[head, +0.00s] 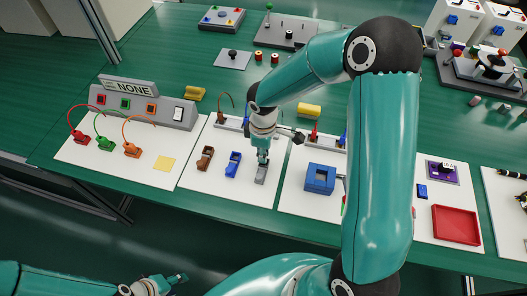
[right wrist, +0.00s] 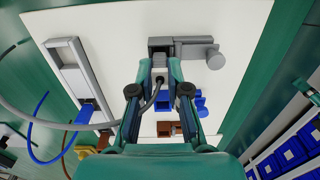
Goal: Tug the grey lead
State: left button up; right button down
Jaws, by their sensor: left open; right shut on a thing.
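My right gripper (right wrist: 160,74) is shut on the grey plug at the end of the grey lead (right wrist: 48,137). In the right wrist view the lead curves away from the plug to the left. The plug's front end meets a grey socket block (right wrist: 183,47); how deep it sits I cannot tell. In the head view my right gripper (head: 263,152) points down just above this grey block (head: 261,174), and the lead is hard to make out. My left gripper (head: 172,281) is open and empty at the bottom left, in front of the table, away from the lead.
A blue block (head: 233,164) and a brown block (head: 205,158) stand left of the grey block on the same white board. A board with red, green and orange leads (head: 132,150) lies further left. A blue box (head: 320,179) stands to the right.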

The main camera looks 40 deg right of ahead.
jog(key=shift+f+b, duration=0.2)
jog(key=shift+b, duration=0.1)
dwell(0.6)
jog(key=c, duration=1.1)
grip_release()
jog(key=shift+o, duration=0.2)
